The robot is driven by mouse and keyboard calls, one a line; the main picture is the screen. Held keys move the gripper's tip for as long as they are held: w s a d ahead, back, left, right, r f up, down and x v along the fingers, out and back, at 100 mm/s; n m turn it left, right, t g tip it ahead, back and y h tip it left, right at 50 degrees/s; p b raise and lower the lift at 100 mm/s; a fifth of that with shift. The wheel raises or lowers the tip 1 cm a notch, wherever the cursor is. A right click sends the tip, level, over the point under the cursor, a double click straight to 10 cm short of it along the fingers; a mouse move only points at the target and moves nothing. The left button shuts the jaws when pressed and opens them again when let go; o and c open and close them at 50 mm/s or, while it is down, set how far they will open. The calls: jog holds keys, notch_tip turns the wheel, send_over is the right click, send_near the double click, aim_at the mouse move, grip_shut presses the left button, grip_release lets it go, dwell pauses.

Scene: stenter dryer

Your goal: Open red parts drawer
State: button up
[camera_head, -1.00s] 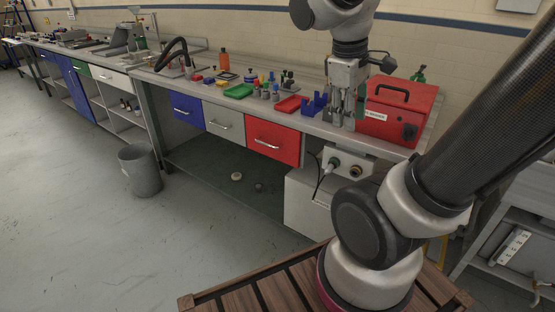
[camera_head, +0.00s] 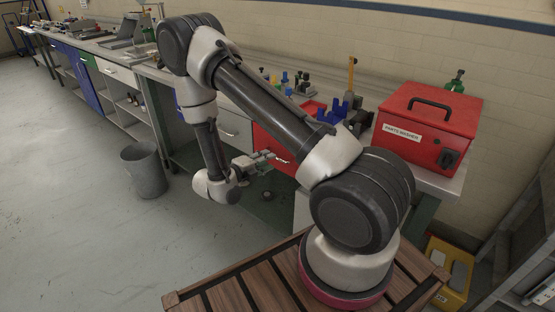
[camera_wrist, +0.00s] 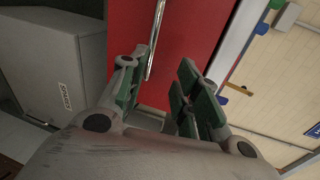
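The red parts drawer (camera_head: 270,143) is under the bench top in the head view, mostly hidden behind my arm. Its red front (camera_wrist: 180,40) fills the upper middle of the wrist view. Its bar handle (camera_wrist: 155,38) runs nearly upright there and also shows in the head view (camera_head: 283,160). My gripper (camera_wrist: 162,68) is open, with its fingers apart and green pads showing. The handle's lower end appears between the fingertips, closer to the left finger. I see no grip on it. In the head view my gripper (camera_head: 262,160) is in front of the drawer at handle height.
A red parts washer (camera_head: 425,128) stands on the bench at right. Blue holders (camera_head: 338,110) and other small parts sit on the bench top. A grey drawer (camera_head: 234,125) is left of the red one. A grey bin (camera_head: 146,172) stands on open floor at left.

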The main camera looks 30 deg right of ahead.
jog(key=shift+n+t, duration=0.3)
jog(key=shift+n, duration=0.2)
jog(key=x, duration=0.2)
jog(key=f+x, duration=0.1)
jog(key=x, duration=0.4)
jog(key=shift+d+f, duration=0.1)
jog(key=shift+f, duration=0.2)
grip_shut()
